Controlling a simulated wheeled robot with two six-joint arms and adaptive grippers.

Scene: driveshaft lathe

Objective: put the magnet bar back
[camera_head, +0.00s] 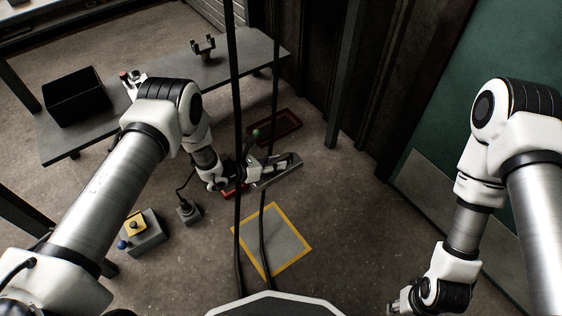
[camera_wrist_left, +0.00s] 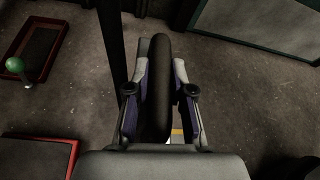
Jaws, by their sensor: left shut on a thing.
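My left gripper (camera_head: 250,172) is low over the floor, right of the bench, in the head view. In the left wrist view its two fingers (camera_wrist_left: 159,92) are closed on the dark, rounded handle of what looks like the magnet bar (camera_wrist_left: 157,60). In the head view a long grey bar (camera_head: 280,174) lies along the gripper, slanting up to the right; the fingers hide part of it. Whether it touches anything below is unclear. My right gripper (camera_head: 398,304) is at the lower right of the head view, partly hidden by its wrist; its jaws are unclear.
A red-rimmed tray (camera_head: 285,139) is on the floor behind, near a green knob (camera_head: 255,133). Another red tray (camera_wrist_left: 36,160) is left of the gripper. A yellow-edged square (camera_head: 272,240) is in front. Black posts cross the view. A bench (camera_head: 215,70) and control box (camera_head: 143,237) stand left.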

